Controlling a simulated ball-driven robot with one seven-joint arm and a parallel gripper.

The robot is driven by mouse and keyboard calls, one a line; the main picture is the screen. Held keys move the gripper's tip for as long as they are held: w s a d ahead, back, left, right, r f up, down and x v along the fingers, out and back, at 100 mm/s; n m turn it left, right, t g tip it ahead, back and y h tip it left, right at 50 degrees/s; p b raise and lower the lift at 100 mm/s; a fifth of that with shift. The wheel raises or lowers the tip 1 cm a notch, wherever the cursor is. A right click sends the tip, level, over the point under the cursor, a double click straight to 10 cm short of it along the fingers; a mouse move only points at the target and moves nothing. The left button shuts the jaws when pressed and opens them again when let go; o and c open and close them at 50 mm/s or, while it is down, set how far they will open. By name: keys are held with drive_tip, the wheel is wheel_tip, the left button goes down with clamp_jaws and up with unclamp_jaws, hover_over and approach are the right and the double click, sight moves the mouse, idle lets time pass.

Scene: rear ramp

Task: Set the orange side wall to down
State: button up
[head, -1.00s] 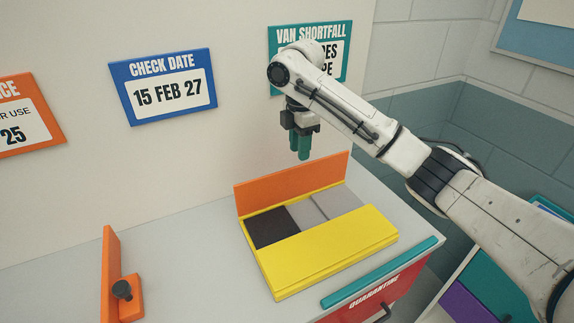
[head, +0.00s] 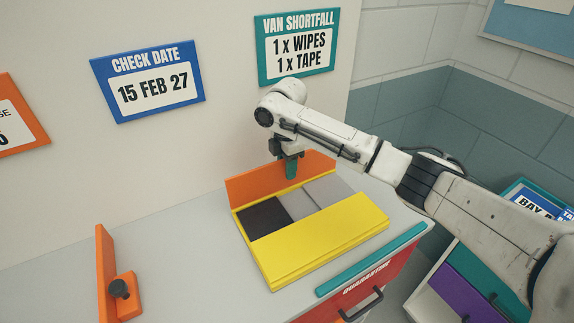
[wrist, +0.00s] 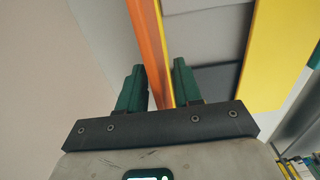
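The orange side wall (head: 250,184) stands upright along the back edge of the yellow box (head: 330,240). My gripper (head: 291,170) is lowered over the wall's top edge, with a green finger in front of it in the head view. In the wrist view, the orange wall (wrist: 148,35) runs between the two green fingers of my gripper (wrist: 158,82), one on each side. The fingers look apart and straddle the wall; whether they touch it is not clear.
The box has dark and light grey compartments (head: 268,218) and a broad yellow panel in front. An orange bracket with a black knob (head: 119,288) stands at left on the grey counter (head: 190,260). A teal strip (head: 370,261) lies along the counter's front edge, above a red drawer.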

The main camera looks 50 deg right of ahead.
clamp_jaws()
idle(0.3)
idle(0.4)
